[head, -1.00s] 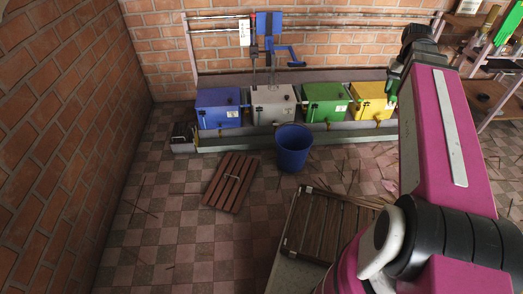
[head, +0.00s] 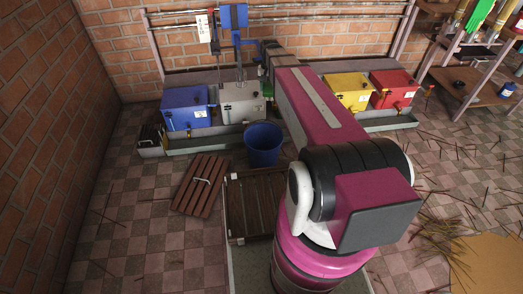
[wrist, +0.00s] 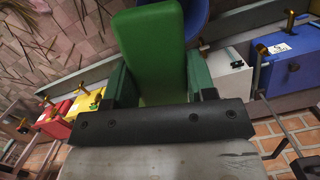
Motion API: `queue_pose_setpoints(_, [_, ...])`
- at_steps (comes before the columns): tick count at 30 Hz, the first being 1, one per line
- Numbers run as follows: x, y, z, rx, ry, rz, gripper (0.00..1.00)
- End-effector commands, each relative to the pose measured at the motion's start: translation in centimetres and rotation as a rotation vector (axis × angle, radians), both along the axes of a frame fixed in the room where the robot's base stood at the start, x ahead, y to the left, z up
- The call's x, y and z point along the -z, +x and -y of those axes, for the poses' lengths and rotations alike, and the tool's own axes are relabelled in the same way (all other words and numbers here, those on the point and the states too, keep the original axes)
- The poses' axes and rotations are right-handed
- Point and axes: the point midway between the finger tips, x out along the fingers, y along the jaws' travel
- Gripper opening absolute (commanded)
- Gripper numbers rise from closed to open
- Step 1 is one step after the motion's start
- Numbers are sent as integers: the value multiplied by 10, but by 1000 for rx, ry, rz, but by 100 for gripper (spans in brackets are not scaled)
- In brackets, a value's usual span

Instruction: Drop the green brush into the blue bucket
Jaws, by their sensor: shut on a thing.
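The green brush (wrist: 152,45) fills the upper middle of the wrist view, its long flat green body pointing away from the dark bar of my wrist. My gripper (wrist: 155,85) is shut on the brush; its fingers are hard to tell from the green behind. The blue bucket (head: 263,146) stands open on the floor in front of the row of boxes, left of my arm in the head view. Part of the bucket shows behind the brush in the wrist view (wrist: 196,14). In the head view my arm hides most of the gripper and brush.
Blue (head: 186,108), grey (head: 241,102), yellow (head: 347,90) and red (head: 392,88) boxes line the back trough. A brown slatted board (head: 201,185) and a dark slatted crate (head: 252,190) lie near the bucket. A shelf (head: 468,85) stands at right.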

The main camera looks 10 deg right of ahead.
Motion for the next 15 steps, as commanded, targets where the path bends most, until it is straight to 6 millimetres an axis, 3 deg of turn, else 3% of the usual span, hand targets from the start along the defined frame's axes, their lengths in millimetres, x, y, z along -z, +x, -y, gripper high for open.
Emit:
queue_pose_setpoints(1, [22, 10, 0, 15, 1, -4, 29])
queue_pose_setpoints(6, [90, 27, 0, 78, 2, -5, 29])
queue_pose_setpoints(15, [211, 40, 0, 184, -1, -6, 29])
